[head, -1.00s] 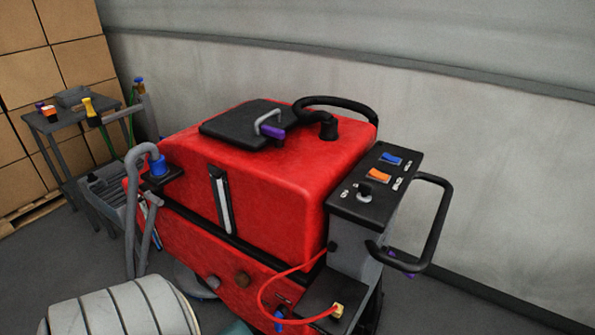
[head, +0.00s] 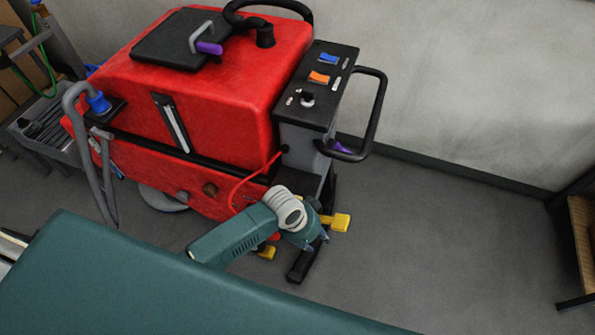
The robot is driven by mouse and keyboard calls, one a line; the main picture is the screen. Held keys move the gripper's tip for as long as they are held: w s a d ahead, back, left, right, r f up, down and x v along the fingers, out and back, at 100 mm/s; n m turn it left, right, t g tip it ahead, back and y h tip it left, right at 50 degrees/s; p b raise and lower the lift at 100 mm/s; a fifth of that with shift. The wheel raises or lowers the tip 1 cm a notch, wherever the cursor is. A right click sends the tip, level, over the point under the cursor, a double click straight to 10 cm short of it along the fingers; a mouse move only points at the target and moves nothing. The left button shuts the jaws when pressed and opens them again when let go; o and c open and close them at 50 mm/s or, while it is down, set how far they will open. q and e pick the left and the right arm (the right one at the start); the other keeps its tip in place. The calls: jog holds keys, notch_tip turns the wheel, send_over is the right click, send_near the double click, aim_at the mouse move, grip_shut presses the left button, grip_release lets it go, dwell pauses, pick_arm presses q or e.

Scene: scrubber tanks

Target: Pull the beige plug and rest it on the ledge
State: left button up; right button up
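The beige plug cannot be made out now; my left arm covers the low area where the red cable (head: 247,182) runs down from the grey column. The ledge is also mostly hidden behind that arm. My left gripper (head: 317,244) is in front of the lower right of the red scrubber (head: 215,105). Its two fingertips point down and right and look apart, with nothing seen between them. Whether it touches anything cannot be told. My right gripper is not in view.
A control panel (head: 318,85) with blue and orange switches and a black loop handle (head: 376,115) stand above the gripper. Yellow parts (head: 341,222) show low beside it. A wooden-topped table (head: 583,240) is at the right edge. The floor between is clear.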

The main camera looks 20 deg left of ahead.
pick_arm(q)
jog(key=w+a+r+m+y, duration=0.1)
jog(key=w+a+r+m, duration=0.1)
jog(key=r, duration=0.2)
jog(key=w+a+r+m+g+y+p, duration=0.1)
jog(key=w+a+r+m, duration=0.2)
jog(key=r, duration=0.2)
jog(key=w+a+r+m+g+y+p, duration=0.1)
jog(key=w+a+r+m, duration=0.2)
jog(key=r, duration=0.2)
jog(key=shift+w, duration=0.25)
notch_tip(320, 180, down, 8)
jog(key=b, duration=0.5)
jog(key=shift+r+b, duration=0.2)
jog(key=shift+b, duration=0.1)
jog(key=shift+f, duration=0.25)
jog(key=shift+w+d, duration=0.1)
grip_shut()
